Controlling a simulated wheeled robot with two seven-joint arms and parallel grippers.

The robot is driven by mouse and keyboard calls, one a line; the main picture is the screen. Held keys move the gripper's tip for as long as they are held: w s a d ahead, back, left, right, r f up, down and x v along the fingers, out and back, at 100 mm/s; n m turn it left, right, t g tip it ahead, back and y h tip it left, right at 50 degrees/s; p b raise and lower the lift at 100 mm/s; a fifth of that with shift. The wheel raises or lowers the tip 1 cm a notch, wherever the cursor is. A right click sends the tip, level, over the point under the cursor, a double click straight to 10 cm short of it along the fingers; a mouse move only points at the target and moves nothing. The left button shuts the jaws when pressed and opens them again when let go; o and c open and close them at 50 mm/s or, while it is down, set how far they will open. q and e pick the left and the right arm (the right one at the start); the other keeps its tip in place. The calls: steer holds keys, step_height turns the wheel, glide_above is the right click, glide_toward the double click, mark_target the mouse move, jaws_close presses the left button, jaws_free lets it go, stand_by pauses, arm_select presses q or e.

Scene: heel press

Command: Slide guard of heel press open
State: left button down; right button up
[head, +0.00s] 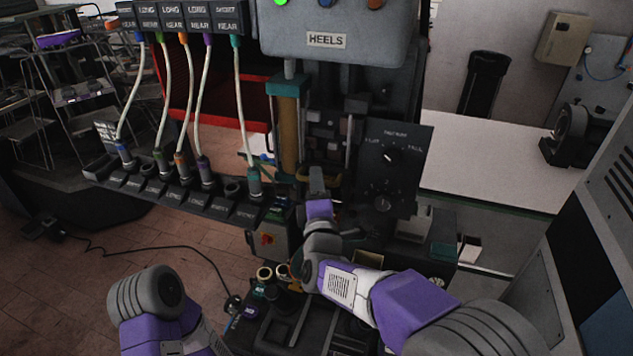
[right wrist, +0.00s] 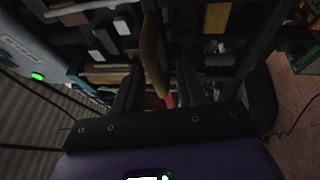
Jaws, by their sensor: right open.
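The heel press stands in the middle of the head view, with a grey head labelled HEELS (head: 326,40). A red-framed panel (head: 256,108), which looks like its guard, shows at the press's left side, partly behind cables. My right gripper (head: 316,178) reaches into the front of the press. In the right wrist view, the open gripper (right wrist: 158,78) has a curved yellow bar (right wrist: 152,50) showing between its fingers. I cannot tell whether the fingers touch it, or whether it belongs to the guard. My left arm shows at the lower left, but its gripper is not in view.
A black control panel with dials (head: 391,170) stands just right of my right gripper. A rack of cabled plugs (head: 185,190) is at left. A small box with a red knob (head: 268,240) sits below. A white-topped table (head: 490,160) is at right.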

steer(key=v, duration=0.6)
steer(key=shift+s+b, duration=0.3)
steer(key=shift+s, duration=0.05)
